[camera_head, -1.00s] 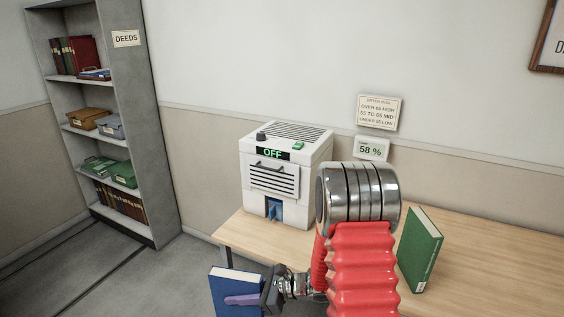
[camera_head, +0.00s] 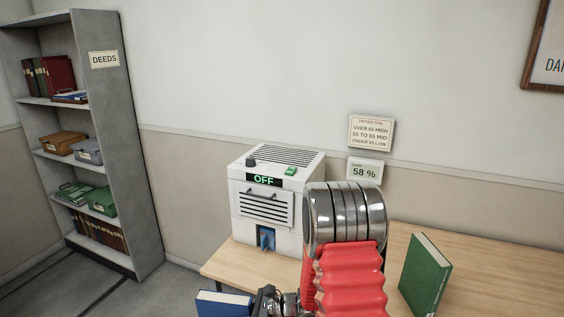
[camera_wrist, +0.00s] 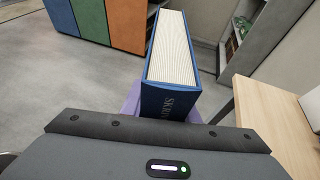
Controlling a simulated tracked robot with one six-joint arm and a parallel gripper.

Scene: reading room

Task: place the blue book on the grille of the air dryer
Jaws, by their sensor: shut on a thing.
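The blue book (camera_head: 224,303) is at the bottom of the head view, off the table's left end, partly cut off by the frame. In the wrist view the book (camera_wrist: 172,60) stands with its page edges up and part of its spine lettering showing. My gripper (camera_wrist: 165,104) is shut on it; purple finger pads show at its sides. The air dryer (camera_head: 272,208) is a white box on the table. Its grille (camera_head: 283,156) is the slatted top, which is bare. Its display reads OFF. A dark knob (camera_head: 251,161) and a green switch (camera_head: 291,171) sit on top.
The table (camera_head: 492,268) carries a green book (camera_head: 425,275) standing at the right. A wall card (camera_head: 371,133) gives dial settings and a gauge (camera_head: 364,171) reads 58 %. A DEEDS shelf (camera_head: 138,170) stands at the left. My red arm covers the middle foreground.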

